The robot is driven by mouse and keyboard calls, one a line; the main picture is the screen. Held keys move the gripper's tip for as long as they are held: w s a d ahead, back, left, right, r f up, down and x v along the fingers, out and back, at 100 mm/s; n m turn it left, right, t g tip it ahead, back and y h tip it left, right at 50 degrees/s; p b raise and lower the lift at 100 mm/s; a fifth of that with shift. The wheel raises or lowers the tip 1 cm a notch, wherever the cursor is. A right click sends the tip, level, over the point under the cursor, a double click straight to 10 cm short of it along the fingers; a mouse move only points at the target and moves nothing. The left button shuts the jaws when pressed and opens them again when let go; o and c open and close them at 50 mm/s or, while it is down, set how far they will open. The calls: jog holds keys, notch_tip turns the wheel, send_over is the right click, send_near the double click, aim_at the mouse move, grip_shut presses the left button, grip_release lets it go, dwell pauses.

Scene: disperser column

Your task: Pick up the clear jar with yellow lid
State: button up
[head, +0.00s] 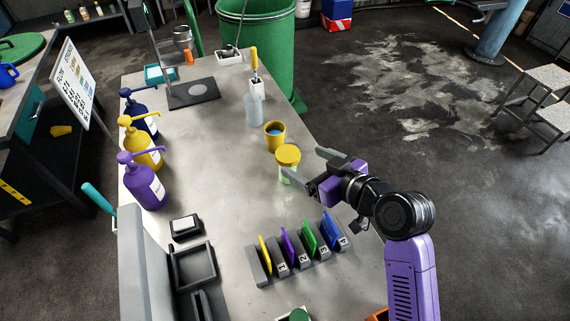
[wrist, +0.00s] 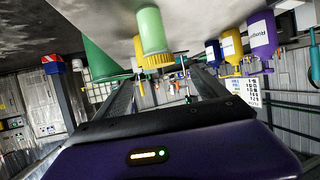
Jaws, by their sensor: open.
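The clear jar with yellow lid (head: 287,157) stands upright near the right edge of the grey bench, with pale green contents. In the wrist view the jar (wrist: 152,30) appears upside down, ahead of my fingers, its yellow lid lowest in the picture. My gripper (head: 303,174) is open and empty, reaching in from the right, just beside the jar. Its two fingers (wrist: 163,78) are spread in the wrist view, with the lid showing between and beyond their tips. I cannot tell whether a finger touches the jar.
A yellow cup (head: 274,136) stands just behind the jar, with a clear bottle (head: 254,112) beyond it. A rack (head: 300,262) of coloured cards lies in front. Purple (head: 147,186), yellow and blue pump bottles line the left edge. The bench middle is clear.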

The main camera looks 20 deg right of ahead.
aim_at(288, 153)
jog(key=shift+p+x, duration=0.75)
jog(key=shift+x, duration=2.25)
jog(key=shift+f, duration=0.1)
grip_shut()
